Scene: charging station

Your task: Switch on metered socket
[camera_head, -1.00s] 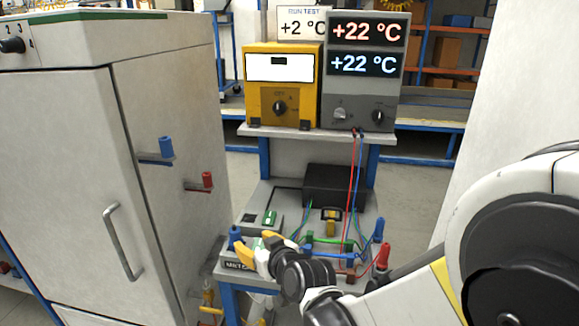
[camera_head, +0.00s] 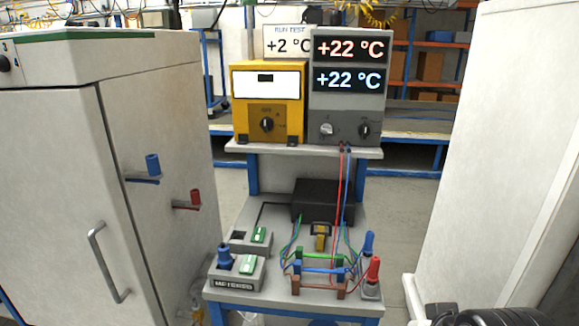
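The metered socket (camera_head: 236,284) is a grey box labelled METERED at the front left of the small bench. A blue plug (camera_head: 224,256) stands upright on its left part. A green rocker switch (camera_head: 248,264) is on its right part; its on or off position is too small to tell. Behind it is a second socket box with another green switch (camera_head: 259,235). The yellow meter (camera_head: 267,104) on the shelf has a white display with a small dark block and no readable figures. My gripper is out of view; only a dark part of my arm shows at the bottom right.
A white cabinet (camera_head: 60,190) with a handle and blue and red holders stands at left. The bench also carries a black box (camera_head: 322,203), a coloured wire rack (camera_head: 320,269), and blue and red plugs at right. A grey display unit (camera_head: 347,90) reads +22 °C twice. A white panel borders the right.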

